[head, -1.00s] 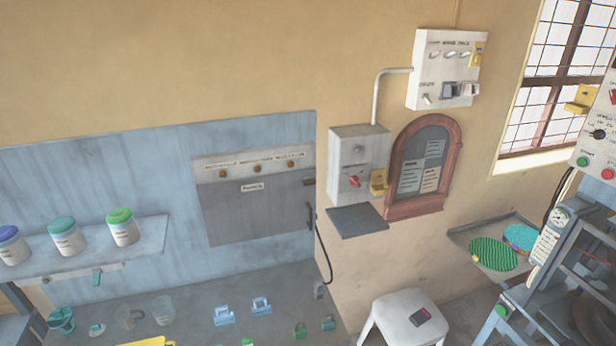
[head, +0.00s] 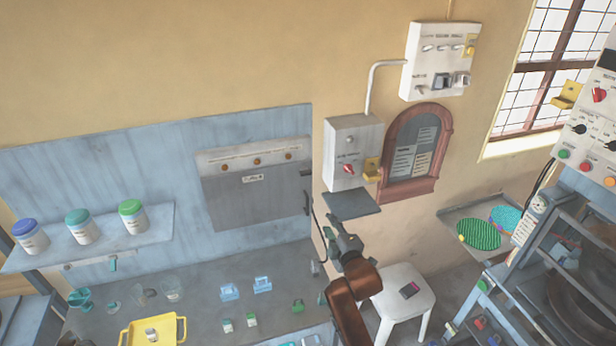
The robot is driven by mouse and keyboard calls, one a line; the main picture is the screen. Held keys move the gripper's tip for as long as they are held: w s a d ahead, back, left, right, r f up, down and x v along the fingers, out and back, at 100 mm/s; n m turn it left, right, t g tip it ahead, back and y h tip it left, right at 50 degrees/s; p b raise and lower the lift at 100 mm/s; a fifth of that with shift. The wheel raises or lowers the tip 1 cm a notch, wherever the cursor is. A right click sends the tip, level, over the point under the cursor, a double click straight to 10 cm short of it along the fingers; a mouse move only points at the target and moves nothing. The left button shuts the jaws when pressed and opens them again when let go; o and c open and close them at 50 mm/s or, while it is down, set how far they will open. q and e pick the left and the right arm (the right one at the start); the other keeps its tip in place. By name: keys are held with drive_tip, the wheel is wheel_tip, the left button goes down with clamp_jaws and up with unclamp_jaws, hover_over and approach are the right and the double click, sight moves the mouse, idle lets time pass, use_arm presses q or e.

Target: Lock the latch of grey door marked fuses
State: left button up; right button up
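The grey door (head: 255,205) is a flat panel on the blue back board, with a small label (head: 252,178) too small to read for certain. It looks closed. A small dark latch (head: 306,172) sits at its right edge, too small to tell its position. A dark handle-like part (head: 307,203) hangs below it. My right gripper (head: 333,228) is in the head view, right of and below the door, apart from the latch in the picture. Its fingers are small and dark, so I cannot tell whether they are open. My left gripper is not in view.
A grey switch box (head: 350,145) with a red knob and a small shelf (head: 351,205) lie close above my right gripper. A white stool (head: 402,290) stands at right.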

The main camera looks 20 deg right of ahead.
sight(307, 175)
drive_tip(key=w+a+r+n+t, duration=0.1)
drive_tip(key=w+a+r+n, duration=0.15)
drive_tip(key=r, duration=0.35)
drive_tip(key=w+a+r+n+t, duration=0.1)
drive_tip(key=w+r+t, duration=0.15)
drive_tip(key=r, duration=0.25)
drive_tip(key=shift+g+y, duration=0.4)
drive_tip(key=shift+g, duration=0.05)
drive_tip(key=w, duration=0.5)
drive_tip(key=w+p, duration=0.1)
drive_tip(key=w, duration=0.1)
drive_tip(key=shift+w+a+r, duration=0.2)
drive_tip(key=shift+w+a, duration=0.05)
drive_tip(key=shift+w, duration=0.05)
drive_tip(key=shift+c, duration=0.2)
clamp_jaws()
